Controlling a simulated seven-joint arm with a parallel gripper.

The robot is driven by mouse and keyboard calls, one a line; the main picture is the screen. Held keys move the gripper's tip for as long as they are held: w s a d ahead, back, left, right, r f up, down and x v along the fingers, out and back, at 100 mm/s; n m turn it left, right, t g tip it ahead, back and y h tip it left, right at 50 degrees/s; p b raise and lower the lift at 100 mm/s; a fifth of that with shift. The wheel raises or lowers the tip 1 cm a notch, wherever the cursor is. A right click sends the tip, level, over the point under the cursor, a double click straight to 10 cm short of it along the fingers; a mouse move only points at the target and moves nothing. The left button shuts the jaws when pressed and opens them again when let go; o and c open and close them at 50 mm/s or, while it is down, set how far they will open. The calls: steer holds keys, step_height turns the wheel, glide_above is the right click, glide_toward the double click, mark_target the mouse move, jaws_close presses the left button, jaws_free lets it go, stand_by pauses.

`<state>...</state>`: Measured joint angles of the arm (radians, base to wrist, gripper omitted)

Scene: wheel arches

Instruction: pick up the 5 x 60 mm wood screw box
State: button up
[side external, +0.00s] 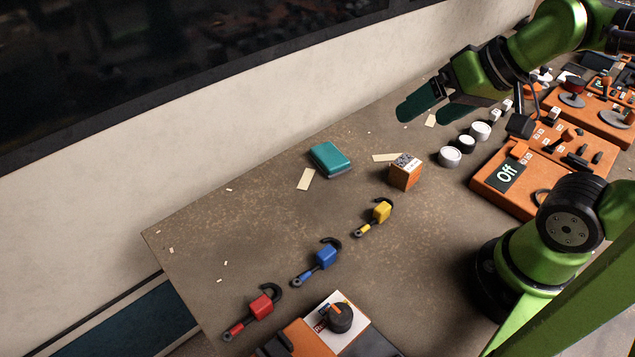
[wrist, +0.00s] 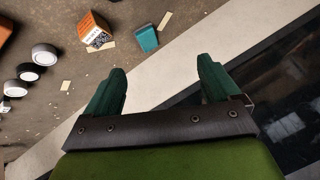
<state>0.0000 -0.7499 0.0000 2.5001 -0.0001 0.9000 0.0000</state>
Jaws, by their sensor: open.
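A small orange box with a white printed label on top (side external: 406,174), the only carton in view and apparently the screw box, stands on the brown worktable. Its print is too small to read. The box also shows in the wrist view (wrist: 95,27) at the upper left, beyond my fingers. My gripper (side external: 424,107) is raised above the back of the table, up and to the right of the box in the side view. In the wrist view my gripper (wrist: 165,84) has its two green fingers wide apart with nothing between them.
A teal case (side external: 330,157) lies left of the box, with paper strips nearby. White round tins (side external: 450,156) stand to its right, beside an orange panel marked "Off" (side external: 498,190). Yellow (side external: 381,212), blue (side external: 326,258) and red (side external: 260,306) hook tools lie in front. A wall runs behind.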

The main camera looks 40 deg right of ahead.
steer(key=n+g+h, duration=0.2)
steer(key=n+g, duration=0.2)
steer(key=g, duration=0.3)
glide_above(407, 162)
step_height(407, 162, down, 7)
steer(key=shift+n, duration=0.3)
step_height(407, 162, down, 17)
steer(key=shift+f, duration=0.1)
steer(key=shift+c, duration=0.3)
